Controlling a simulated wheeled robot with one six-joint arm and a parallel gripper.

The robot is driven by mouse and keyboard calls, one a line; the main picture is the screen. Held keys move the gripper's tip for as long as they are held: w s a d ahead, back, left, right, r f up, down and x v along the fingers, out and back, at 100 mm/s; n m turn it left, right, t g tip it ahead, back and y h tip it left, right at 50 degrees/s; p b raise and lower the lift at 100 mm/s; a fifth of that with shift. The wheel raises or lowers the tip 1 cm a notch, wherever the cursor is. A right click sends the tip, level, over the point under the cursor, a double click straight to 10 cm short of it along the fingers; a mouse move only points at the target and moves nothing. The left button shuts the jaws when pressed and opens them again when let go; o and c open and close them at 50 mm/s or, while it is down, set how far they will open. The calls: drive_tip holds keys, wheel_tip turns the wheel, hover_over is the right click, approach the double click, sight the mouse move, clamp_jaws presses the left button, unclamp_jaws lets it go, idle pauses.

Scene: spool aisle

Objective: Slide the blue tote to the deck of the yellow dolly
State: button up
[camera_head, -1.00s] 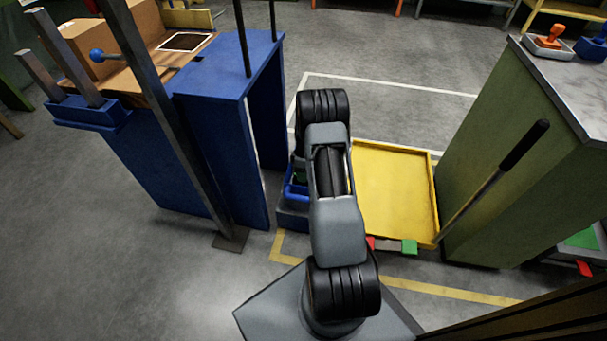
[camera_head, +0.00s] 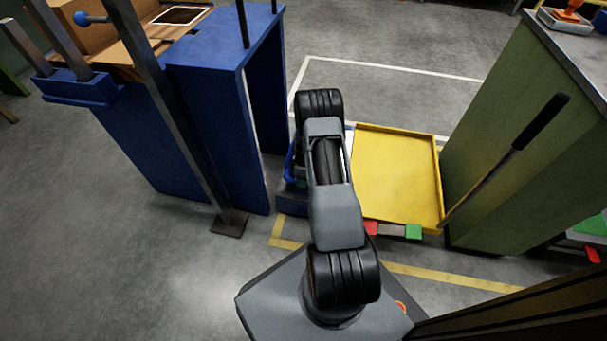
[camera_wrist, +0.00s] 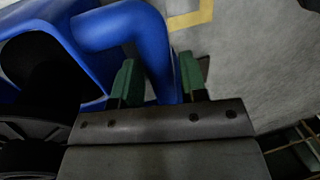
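The blue tote (camera_head: 289,166) shows only in part at the left side of the yellow dolly; my arm hides most of it in the head view. The dolly's yellow deck (camera_head: 398,175) is bare where it shows and has raised edges. In the wrist view the tote's thick blue handle (camera_wrist: 158,70) runs between the green finger pads of my gripper (camera_wrist: 160,82). My gripper is hidden behind my arm in the head view. What the tote rests on is mostly hidden.
A blue bench (camera_head: 215,95) with a cardboard box and a dark post (camera_head: 165,90) stand at the left. A green cabinet (camera_head: 510,140) stands close to the dolly's right. A bar with a black grip (camera_head: 540,121) leans there. Red and green blocks (camera_head: 413,231) sit at the dolly's front edge.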

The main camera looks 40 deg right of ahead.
drive_tip(key=shift+s+a+f, duration=0.1)
drive_tip(key=shift+f, duration=0.6)
clamp_jaws()
